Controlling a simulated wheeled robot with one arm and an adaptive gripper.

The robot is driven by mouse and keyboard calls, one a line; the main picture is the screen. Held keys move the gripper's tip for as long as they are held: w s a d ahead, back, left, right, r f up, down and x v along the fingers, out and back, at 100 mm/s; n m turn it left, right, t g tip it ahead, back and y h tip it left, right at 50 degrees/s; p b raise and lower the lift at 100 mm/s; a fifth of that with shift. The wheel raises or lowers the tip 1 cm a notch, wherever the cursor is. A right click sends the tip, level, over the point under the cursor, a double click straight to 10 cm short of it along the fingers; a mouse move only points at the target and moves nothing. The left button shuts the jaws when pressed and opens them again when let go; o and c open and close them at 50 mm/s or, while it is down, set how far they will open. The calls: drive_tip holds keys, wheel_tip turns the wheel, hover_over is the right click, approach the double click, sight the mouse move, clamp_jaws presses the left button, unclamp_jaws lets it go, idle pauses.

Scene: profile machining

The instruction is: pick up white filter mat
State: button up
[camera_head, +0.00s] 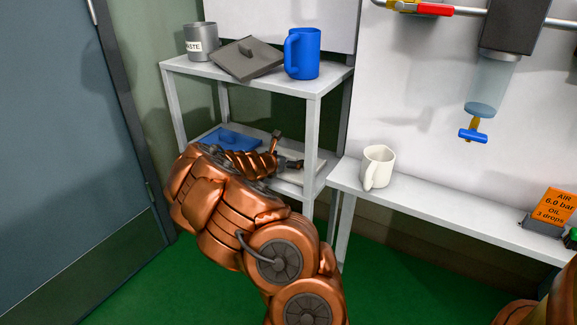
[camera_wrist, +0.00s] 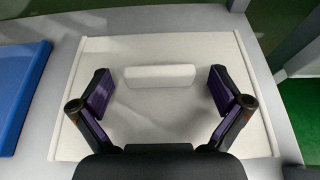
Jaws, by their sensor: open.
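The white filter mat (camera_wrist: 160,118) lies flat on the grey shelf in the wrist view, with a raised white block-like grip (camera_wrist: 160,76) on its top. My gripper (camera_wrist: 157,90) is open above the mat, with one finger to each side of the raised grip and gaps between. In the head view my gripper (camera_head: 283,153) reaches into the lower shelf of the grey rack. There the white mat (camera_head: 312,170) shows only in part, mostly hidden behind my arm and gripper.
A blue mat (camera_head: 238,138) lies to the left on the same lower shelf (camera_head: 290,187). The upper shelf (camera_head: 310,84) above my gripper holds a waste can (camera_head: 201,42), a dark grey plate (camera_head: 246,58) and a blue mug (camera_head: 302,54). A rack post (camera_head: 312,140) stands close to my gripper. A white mug (camera_head: 377,167) stands on the right bench.

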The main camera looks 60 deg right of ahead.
drive_tip(key=c, duration=1.3)
drive_tip(key=shift+o, duration=0.2)
drive_tip(key=shift+r, duration=0.1)
